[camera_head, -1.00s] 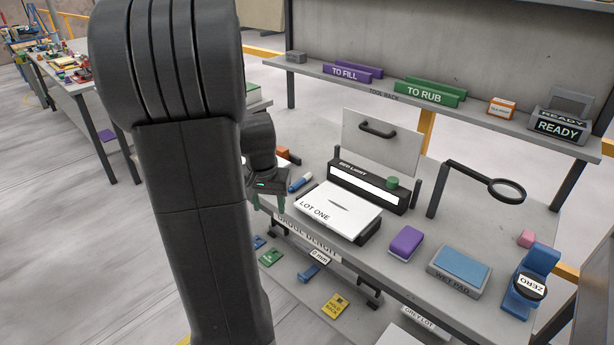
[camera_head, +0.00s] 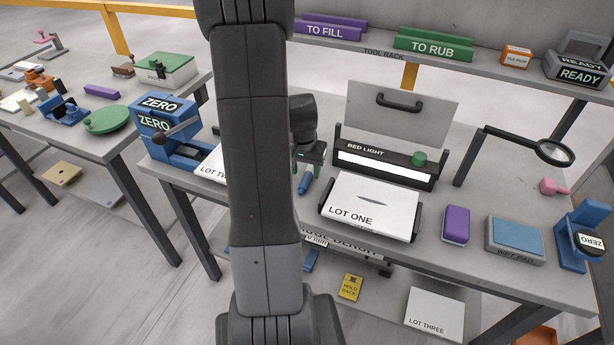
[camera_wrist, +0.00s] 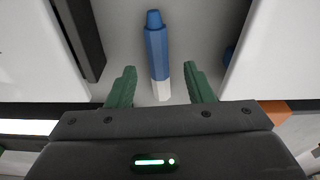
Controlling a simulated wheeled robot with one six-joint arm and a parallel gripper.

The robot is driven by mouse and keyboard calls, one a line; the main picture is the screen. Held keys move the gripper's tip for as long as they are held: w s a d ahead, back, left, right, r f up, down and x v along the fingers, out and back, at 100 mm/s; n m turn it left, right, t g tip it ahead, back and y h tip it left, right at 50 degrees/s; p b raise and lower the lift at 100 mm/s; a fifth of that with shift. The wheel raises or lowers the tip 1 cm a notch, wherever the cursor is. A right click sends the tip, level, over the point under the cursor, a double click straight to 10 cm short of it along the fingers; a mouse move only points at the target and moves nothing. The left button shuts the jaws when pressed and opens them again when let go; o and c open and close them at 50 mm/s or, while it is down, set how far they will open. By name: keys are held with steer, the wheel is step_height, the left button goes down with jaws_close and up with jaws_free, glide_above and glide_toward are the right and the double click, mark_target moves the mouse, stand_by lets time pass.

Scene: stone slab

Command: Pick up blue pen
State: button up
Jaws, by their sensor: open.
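The blue pen (camera_wrist: 156,45) has a blue body with a whitish end. In the wrist view it lies on the grey bench top, with its whitish end between the green fingers of my gripper (camera_wrist: 160,85). The fingers are open, with a gap on each side of the pen. In the head view the blue pen (camera_head: 305,182) shows its blue part just below my gripper (camera_head: 312,160), to the left of the LOT ONE slab. My arm and gripper hide part of the pen there.
The white LOT ONE slab (camera_head: 371,207) and the bed light box (camera_head: 385,166) stand right of the pen. The LOT TWO slab (camera_head: 212,166) is at left, partly behind my arm. A purple block (camera_head: 456,225) and wet pad (camera_head: 515,240) lie further right.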

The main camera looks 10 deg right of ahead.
mark_target(307, 179)
steer(key=shift+w+d+f, duration=0.15)
steer(key=shift+f, duration=1.25)
steer(key=c, duration=1)
steer(key=shift+r, duration=0.15)
